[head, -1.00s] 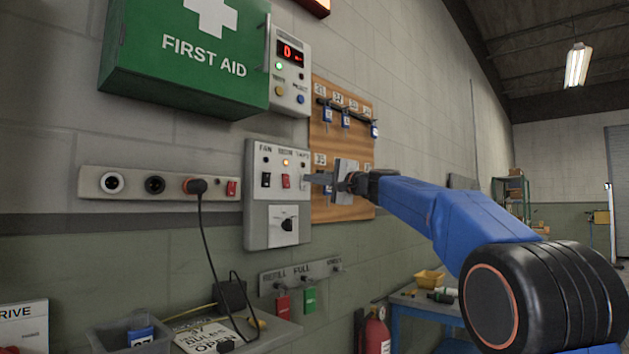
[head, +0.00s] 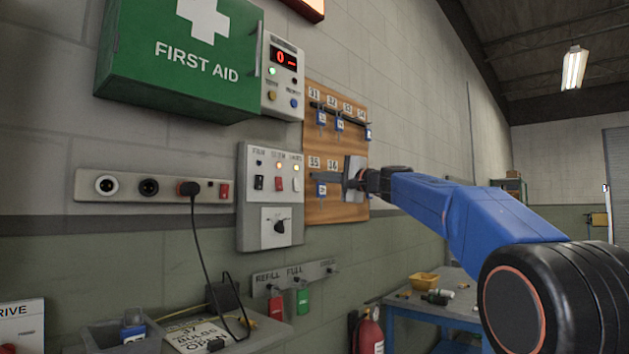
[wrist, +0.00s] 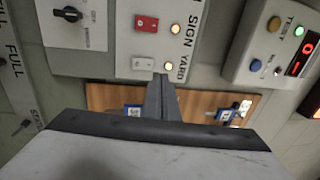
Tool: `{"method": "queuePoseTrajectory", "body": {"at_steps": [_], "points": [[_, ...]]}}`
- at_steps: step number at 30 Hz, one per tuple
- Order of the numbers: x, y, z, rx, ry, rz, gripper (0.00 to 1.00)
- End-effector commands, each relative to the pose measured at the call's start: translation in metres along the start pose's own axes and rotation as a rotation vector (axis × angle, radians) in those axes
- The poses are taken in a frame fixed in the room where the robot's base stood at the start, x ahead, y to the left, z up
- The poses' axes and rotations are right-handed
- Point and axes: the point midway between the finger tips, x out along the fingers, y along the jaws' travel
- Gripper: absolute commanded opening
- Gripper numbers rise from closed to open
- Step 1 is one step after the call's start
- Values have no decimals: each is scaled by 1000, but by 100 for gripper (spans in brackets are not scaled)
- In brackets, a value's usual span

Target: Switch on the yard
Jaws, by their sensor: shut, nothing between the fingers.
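A grey switch panel (head: 270,235) hangs on the wall with three rockers under the labels FAN, SIGN and YARD. The black fan rocker (head: 259,183) has a dark lamp above it. The red sign rocker (head: 278,183) has a lit orange lamp. The white yard rocker (head: 295,184) is the rightmost, and its lamp (head: 296,167) glows orange. The wrist view also shows the white rocker (wrist: 143,63) and the lit yard lamp (wrist: 167,65). My gripper (head: 318,188) is shut and empty, just right of the panel and apart from the white rocker.
A wooden key board (head: 345,212) with hung tags lies behind my gripper. A green first aid box (head: 180,60) and a meter box (head: 282,85) are above the panel. A socket strip (head: 150,196) is at left. A hook rail (head: 293,279) with tags is below.

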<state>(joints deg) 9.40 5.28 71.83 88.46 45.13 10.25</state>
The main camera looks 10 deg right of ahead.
Motion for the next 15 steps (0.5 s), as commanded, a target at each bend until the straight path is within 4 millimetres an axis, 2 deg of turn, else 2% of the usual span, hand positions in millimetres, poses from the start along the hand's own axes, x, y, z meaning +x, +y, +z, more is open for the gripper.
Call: {"method": "queuePoseTrajectory", "body": {"at_steps": [7, 15], "points": [[-42, -14, 0, -1, 2, -2, 0], [-65, -20, 0, -1, 1, -1, 0]]}}
